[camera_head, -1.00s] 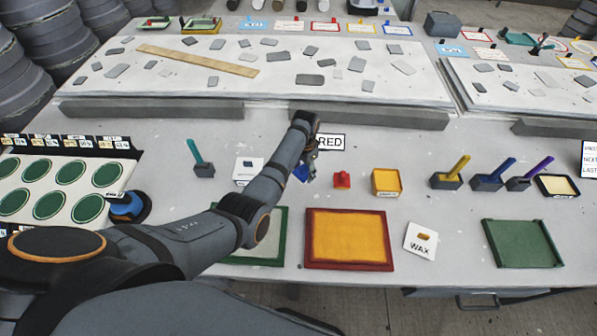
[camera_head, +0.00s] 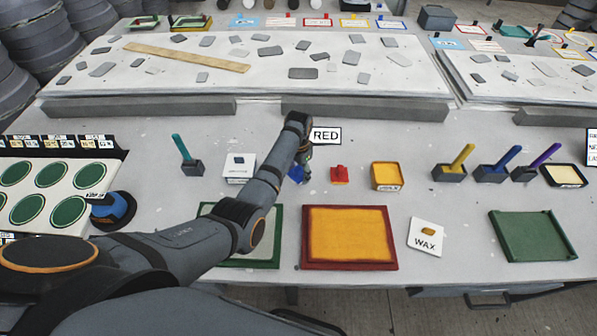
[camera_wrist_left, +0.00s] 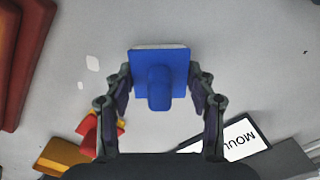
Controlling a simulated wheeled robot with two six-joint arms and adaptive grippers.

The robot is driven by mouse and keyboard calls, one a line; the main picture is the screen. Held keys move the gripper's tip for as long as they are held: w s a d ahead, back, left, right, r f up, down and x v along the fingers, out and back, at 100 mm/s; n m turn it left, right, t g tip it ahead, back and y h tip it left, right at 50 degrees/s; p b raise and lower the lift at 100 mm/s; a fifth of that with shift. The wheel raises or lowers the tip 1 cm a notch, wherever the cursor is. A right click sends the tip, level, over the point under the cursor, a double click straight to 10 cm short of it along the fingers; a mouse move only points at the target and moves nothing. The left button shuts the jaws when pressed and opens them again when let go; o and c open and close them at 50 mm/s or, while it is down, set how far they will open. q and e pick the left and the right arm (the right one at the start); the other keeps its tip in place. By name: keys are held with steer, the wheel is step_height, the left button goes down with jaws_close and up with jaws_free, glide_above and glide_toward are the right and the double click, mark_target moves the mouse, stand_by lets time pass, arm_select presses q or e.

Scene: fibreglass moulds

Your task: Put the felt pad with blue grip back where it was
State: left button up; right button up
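The felt pad with blue grip (camera_wrist_left: 160,80) is a blue square block with a raised grip and a pale edge. It lies under my left gripper (camera_wrist_left: 160,82), between the fingers in the left wrist view. The fingers are spread on either side of it, and I see none closed on the grip. In the head view, the left gripper (camera_head: 304,162) points down at the pad (camera_head: 296,174), which is partly hidden by my arm. My right gripper is not in view.
A red-gripped pad (camera_head: 340,174) and a yellow tray (camera_head: 386,176) stand to the right. A RED sign (camera_head: 326,136) stands behind. A red-framed orange mould (camera_head: 350,238), a green-framed mould (camera_head: 262,252) and a WAX card (camera_head: 427,236) lie in front.

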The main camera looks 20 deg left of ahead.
mark_target(299, 167)
arm_select(q)
steer(key=o, duration=0.3)
steer(key=shift+w, duration=0.1)
steer(key=shift+o, duration=0.2)
step_height(299, 167, up, 12)
steer(key=shift+r+b, duration=0.15)
steer(key=shift+b, duration=0.15)
